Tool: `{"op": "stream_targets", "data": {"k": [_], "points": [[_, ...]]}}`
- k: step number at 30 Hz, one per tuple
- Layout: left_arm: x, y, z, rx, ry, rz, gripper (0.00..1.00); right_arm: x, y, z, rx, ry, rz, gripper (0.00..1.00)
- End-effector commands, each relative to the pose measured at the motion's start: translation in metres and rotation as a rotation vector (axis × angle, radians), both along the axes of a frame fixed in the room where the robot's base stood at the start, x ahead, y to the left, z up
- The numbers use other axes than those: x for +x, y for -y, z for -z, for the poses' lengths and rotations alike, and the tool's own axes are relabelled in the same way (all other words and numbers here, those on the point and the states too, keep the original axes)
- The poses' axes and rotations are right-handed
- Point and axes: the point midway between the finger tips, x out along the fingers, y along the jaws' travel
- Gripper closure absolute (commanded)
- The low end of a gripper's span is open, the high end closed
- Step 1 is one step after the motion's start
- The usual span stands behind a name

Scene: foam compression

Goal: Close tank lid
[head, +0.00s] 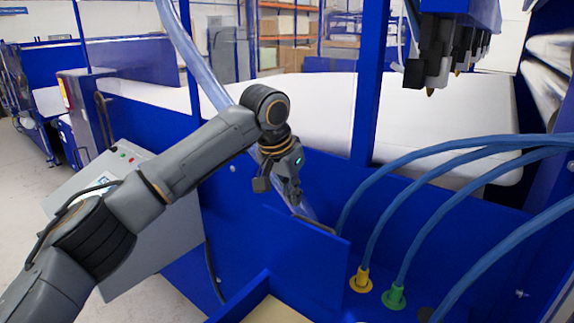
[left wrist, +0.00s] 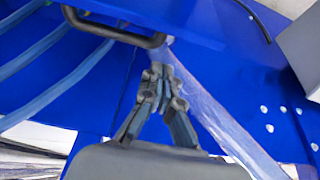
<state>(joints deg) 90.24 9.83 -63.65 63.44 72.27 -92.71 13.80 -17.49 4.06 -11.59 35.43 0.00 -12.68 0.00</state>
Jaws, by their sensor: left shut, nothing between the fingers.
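The tank lid (head: 285,262) is a blue panel standing raised and tilted in the head view, with a dark handle (head: 312,224) near its top edge. The handle also shows at the upper left of the left wrist view (left wrist: 112,30). Below the lid, part of the open tank (head: 240,312) shows, with something pale yellow inside. My left gripper (head: 296,200) is shut and empty, just above and left of the handle in the head view. Its closed fingers also show in the left wrist view (left wrist: 162,80), apart from the handle. My right gripper is not in view.
A clear hose (head: 203,62) runs down behind my left gripper. Blue hoses (head: 385,222) arch on the right, some ending in yellow (head: 361,280) and green (head: 394,296) fittings. A grey control box (head: 120,190) stands left. Dark nozzles (head: 430,60) hang at the upper right.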

Motion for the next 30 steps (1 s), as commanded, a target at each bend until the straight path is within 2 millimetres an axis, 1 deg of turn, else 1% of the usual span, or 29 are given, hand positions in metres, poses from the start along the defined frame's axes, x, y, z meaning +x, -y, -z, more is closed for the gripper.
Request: {"op": "stream_targets", "data": {"k": [1,6,12,25,30], "points": [[-0.005,-0.007,-0.007,-0.002,0.006,0.0,1.0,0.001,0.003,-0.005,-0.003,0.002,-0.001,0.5],[-0.019,-0.017,-0.006,-0.001,0.005,-0.001,1.0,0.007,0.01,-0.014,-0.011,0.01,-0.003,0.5],[-0.028,-0.022,-0.004,-0.002,0.004,-0.001,1.0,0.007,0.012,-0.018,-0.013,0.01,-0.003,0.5],[-0.03,-0.024,-0.002,-0.004,0.005,-0.001,1.0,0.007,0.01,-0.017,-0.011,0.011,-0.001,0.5],[-0.03,-0.026,0.001,-0.022,0.03,-0.002,1.0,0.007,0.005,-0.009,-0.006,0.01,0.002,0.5]]}}
